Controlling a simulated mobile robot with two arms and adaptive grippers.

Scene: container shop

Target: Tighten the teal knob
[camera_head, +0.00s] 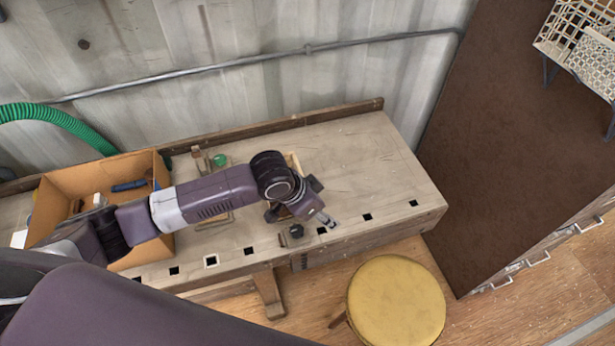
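A round teal-green knob (220,160) sits at the back of the workbench, on or beside a small wooden fixture (197,158) that my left arm partly covers. My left arm reaches across the bench from the left, passing in front of the fixture. My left gripper (318,205) is over the front part of the bench, to the right of the teal knob and apart from it. Its fingers are small and seen at an angle, so I cannot tell whether they are open or shut. My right gripper is not in view.
A cardboard box (66,190) with tools stands at the bench's left. A dark knob-like part (296,231) is at the front edge. The workbench (370,160) is clear on the right. A yellow stool (396,305) stands in front, and a brown cabinet (520,130) at right.

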